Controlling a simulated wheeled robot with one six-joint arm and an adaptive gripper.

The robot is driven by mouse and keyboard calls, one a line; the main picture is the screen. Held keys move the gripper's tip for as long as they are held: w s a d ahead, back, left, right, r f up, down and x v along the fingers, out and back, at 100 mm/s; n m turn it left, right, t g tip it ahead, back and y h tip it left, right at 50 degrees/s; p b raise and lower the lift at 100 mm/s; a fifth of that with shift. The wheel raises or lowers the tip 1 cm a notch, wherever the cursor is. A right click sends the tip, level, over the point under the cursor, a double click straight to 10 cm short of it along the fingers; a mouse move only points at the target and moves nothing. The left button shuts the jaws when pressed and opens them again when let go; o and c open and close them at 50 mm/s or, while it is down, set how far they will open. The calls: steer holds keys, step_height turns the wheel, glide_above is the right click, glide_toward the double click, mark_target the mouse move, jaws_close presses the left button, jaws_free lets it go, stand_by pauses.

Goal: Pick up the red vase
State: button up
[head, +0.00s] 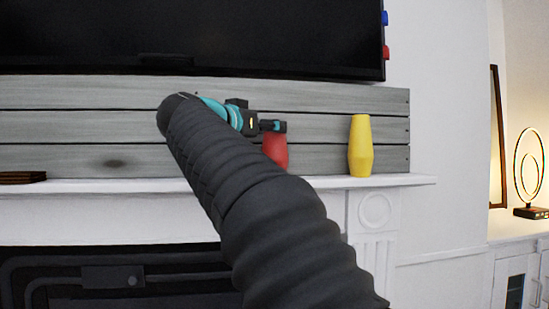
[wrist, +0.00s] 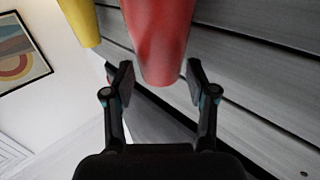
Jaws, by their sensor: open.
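The red vase (head: 275,150) stands on the white mantel in the head view, partly hidden behind my arm and gripper. In the wrist view the red vase (wrist: 158,40) is large, with one end near the opening between my fingers. My gripper (wrist: 160,85) is open, a finger on each side of that end, with gaps to the vase. In the head view my gripper (head: 272,126) is in front of the vase's upper part.
A yellow vase (head: 360,146) stands to the right on the mantel (head: 400,181); it also shows in the wrist view (wrist: 80,20). Grey planks (head: 70,130) back the mantel. A black screen (head: 190,35) hangs above. Dark flat items (head: 22,177) lie at left.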

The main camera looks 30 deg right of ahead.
steer(key=x, duration=0.3)
steer(key=shift+d, duration=0.1)
jaws_close()
steer(key=shift+r, duration=0.1)
